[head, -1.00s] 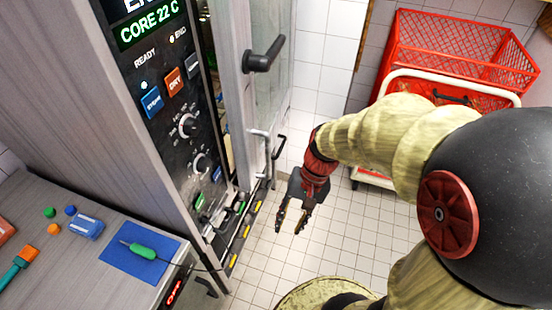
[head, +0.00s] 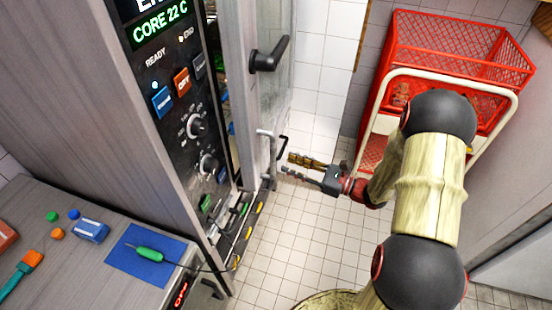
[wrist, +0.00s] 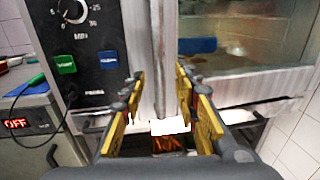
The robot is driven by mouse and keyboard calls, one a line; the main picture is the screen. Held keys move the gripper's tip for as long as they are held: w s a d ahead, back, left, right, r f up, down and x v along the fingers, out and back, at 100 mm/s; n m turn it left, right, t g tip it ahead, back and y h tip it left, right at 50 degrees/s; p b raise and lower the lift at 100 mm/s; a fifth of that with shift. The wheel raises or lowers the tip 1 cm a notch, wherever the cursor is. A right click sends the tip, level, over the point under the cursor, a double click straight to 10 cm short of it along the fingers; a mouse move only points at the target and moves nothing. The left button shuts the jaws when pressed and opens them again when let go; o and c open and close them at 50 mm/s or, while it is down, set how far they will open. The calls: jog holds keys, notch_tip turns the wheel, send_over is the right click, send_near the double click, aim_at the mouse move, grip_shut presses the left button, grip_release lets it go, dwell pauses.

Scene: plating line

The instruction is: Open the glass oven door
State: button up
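The oven's glass door (head: 279,100) stands right of the control panel, with a pale metal frame and a black lever handle (head: 268,57) near its upper part. My gripper (head: 286,164) is open and empty, well below the lever, its fingers pointing left toward the lower door. In the wrist view, a vertical metal frame edge (wrist: 158,45) shows between and beyond the yellow-padded fingers (wrist: 158,82); contact cannot be told. Glass (wrist: 245,62) lies to its right. The lever is not visible in the wrist view. I cannot tell whether the door is fully closed.
The control panel (head: 178,97) has knobs and buttons. A counter (head: 72,262) at lower left holds a blue mat (head: 122,262) with a green-handled probe. A cart with red crates (head: 445,50) stands at the back right. Tiled floor (head: 270,245) is open below my gripper.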

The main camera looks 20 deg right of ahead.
aim_at(273, 159)
jog(key=b+x, duration=0.1)
jog(key=x, duration=0.6)
jog(key=shift+a, duration=0.15)
jog(key=shift+c, duration=0.4)
grip_shut()
dwell(0.4)
